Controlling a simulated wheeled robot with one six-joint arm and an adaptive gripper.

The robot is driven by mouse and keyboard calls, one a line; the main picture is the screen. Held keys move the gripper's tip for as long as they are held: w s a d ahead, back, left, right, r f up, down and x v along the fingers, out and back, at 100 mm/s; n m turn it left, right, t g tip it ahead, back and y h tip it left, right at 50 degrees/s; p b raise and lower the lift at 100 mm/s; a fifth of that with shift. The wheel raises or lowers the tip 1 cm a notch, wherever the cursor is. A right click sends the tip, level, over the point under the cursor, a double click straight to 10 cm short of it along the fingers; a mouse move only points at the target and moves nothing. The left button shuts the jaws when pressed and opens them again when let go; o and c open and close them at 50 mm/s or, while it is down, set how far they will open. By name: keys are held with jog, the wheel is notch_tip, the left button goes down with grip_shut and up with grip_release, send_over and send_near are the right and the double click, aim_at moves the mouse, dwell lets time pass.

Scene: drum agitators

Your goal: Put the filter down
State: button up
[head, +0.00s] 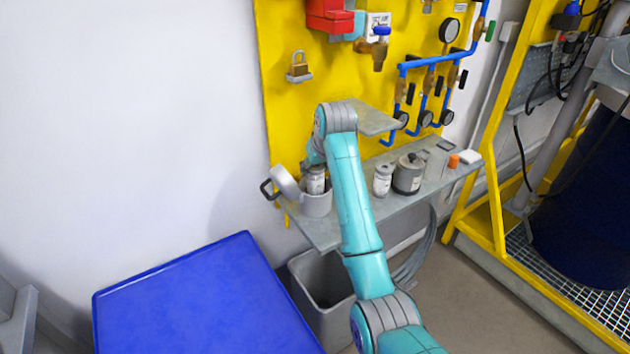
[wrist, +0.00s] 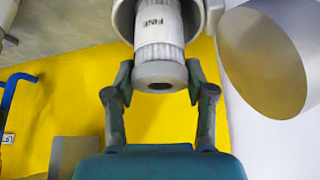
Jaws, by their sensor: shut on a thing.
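The filter (wrist: 160,30) is a white ribbed cylinder marked "FINE", with a grey end cap. In the wrist view, my gripper (wrist: 159,74) has one finger on each side of this cap and is shut on it. In the head view the filter (head: 316,181) is upright in the mouth of a light grey round pot (head: 317,205), at the left end of the shelf. The pot's wall hides the filter's lower part; I cannot tell whether it touches the bottom. The pot's lid (head: 285,182) stands open and tilted at the left; the wrist view shows it large (wrist: 265,60).
A small upper shelf (head: 372,118) is close behind the arm. Below are a grey bin (head: 318,280) and a blue surface (head: 200,305).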

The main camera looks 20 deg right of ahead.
aim_at(315, 179)
jog(key=shift+f, duration=2.05)
jog(key=o, duration=1.2)
jog(key=shift+f, duration=0.1)
jog(key=shift+c, duration=0.2)
jog(key=v, duration=1.2)
